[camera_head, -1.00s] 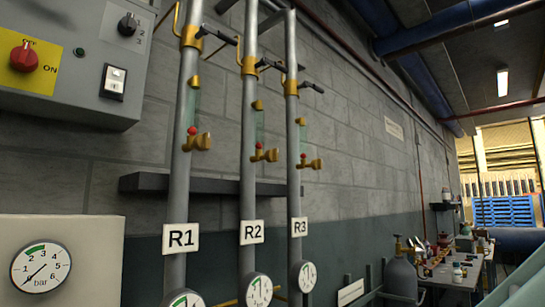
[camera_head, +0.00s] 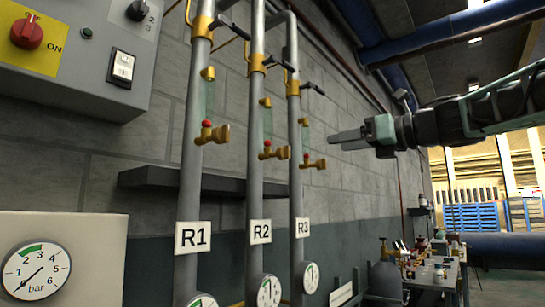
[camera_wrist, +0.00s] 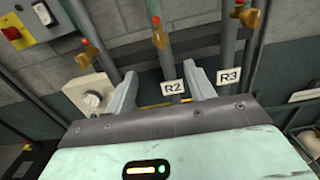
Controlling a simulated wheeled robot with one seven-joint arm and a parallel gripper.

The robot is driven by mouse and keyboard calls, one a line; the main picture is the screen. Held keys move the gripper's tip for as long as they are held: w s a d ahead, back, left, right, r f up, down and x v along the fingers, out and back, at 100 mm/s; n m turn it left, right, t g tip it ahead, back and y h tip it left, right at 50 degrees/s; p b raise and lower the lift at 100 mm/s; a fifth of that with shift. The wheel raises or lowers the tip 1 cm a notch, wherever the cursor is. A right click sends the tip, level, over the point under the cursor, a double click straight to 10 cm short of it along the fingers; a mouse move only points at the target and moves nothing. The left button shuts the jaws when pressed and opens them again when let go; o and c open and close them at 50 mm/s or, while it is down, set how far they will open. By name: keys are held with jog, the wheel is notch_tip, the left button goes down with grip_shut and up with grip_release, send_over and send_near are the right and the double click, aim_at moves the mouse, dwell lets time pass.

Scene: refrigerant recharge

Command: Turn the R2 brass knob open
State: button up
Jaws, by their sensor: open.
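The R2 brass knob (camera_head: 280,153) sits at the end of a small brass valve with a red dot, on the middle grey pipe marked R2 (camera_head: 260,231). In the wrist view the R2 knob (camera_wrist: 159,37) shows above and between the fingers. My gripper (camera_head: 335,139) comes in from the right, near the R3 valve in the picture and apart from the R2 knob. In the wrist view my gripper (camera_wrist: 161,92) has its two grey fingers spread wide, with nothing between them.
Similar brass knobs stand on the R1 pipe (camera_head: 222,133) and the R3 pipe (camera_head: 319,163). Black lever handles (camera_head: 313,87) stick out above. A dark shelf (camera_head: 150,179) runs behind the pipes. A control box (camera_head: 85,50) is at upper left, a cluttered bench (camera_head: 448,272) at lower right.

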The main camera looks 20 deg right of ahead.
aim_at(289, 152)
jog(key=p+x, duration=0.4)
jog(key=x, duration=1.3)
jog(key=shift+w+a, duration=0.1)
jog(key=c, duration=1)
